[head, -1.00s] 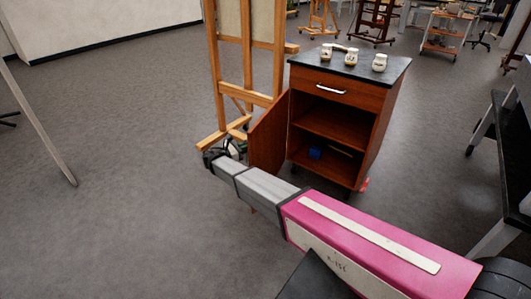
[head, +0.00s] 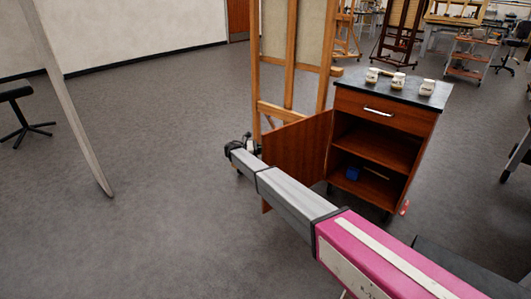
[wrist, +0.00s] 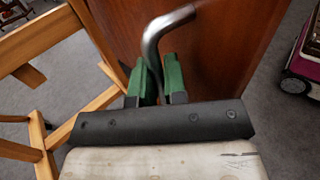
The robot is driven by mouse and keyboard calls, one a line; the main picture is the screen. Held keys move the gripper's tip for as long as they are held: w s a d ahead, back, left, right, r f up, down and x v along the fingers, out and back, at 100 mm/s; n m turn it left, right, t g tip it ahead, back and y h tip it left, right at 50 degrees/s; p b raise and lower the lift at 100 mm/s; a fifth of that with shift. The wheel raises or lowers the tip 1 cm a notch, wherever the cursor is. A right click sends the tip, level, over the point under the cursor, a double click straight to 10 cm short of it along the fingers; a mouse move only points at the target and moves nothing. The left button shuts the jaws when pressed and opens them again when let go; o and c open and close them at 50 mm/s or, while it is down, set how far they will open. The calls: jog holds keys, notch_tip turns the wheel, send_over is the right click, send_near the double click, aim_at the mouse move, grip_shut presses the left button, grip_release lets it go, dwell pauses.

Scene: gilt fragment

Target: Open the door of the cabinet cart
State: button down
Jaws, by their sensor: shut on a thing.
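The cabinet cart (head: 384,109) is reddish-brown wood with a dark top, a drawer and two open shelf spaces. Its door (head: 296,150) stands swung wide open to the left, and the interior is exposed. In the wrist view the door (wrist: 222,45) fills the upper middle, with a curved metal handle (wrist: 155,35) on it. My gripper (wrist: 158,82) has green finger pads shut on this handle. In the head view my gripper (head: 243,144) is at the door's left edge, where the handle is hidden.
A wooden easel (head: 289,60) stands close behind the door; its legs (wrist: 110,105) are near my gripper. Several jars (head: 398,81) stand on the cart top. A blue block (head: 353,173) lies inside. A leaning pole (head: 70,105) stands left, with open floor between.

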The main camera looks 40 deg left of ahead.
jog(key=shift+w, duration=0.15)
jog(key=c, duration=1.2)
grip_release()
jog(key=v, duration=1)
jog(key=shift+s+a, duration=0.25)
